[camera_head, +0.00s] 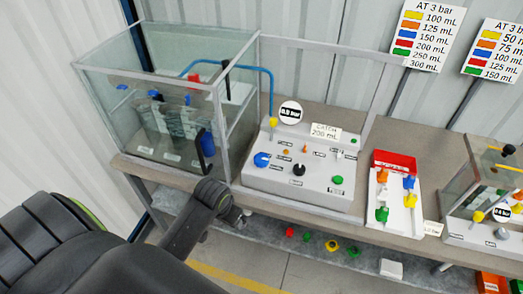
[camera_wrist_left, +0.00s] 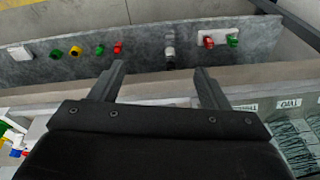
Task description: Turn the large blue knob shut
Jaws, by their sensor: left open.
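The large blue knob (camera_head: 262,160) is on the left of the white control panel (camera_head: 300,188), beside the glass tank. My left arm comes in from the left, with its wrist just in front of the table edge below the tank, left of and lower than the knob. My left gripper shows in the wrist view (camera_wrist_left: 161,80) with its two fingers apart and nothing between them. It is apart from the knob. In the head view the fingers are mostly hidden by the wrist. I cannot make out the large blue knob in the wrist view. My right gripper is not in view.
The glass tank (camera_head: 146,95) stands left of the panel. A black knob (camera_head: 299,170) and a green knob (camera_head: 337,180) share the panel. A tray with coloured parts (camera_head: 397,203) is to the right. Several coloured pieces lie on the lower shelf (camera_head: 270,224).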

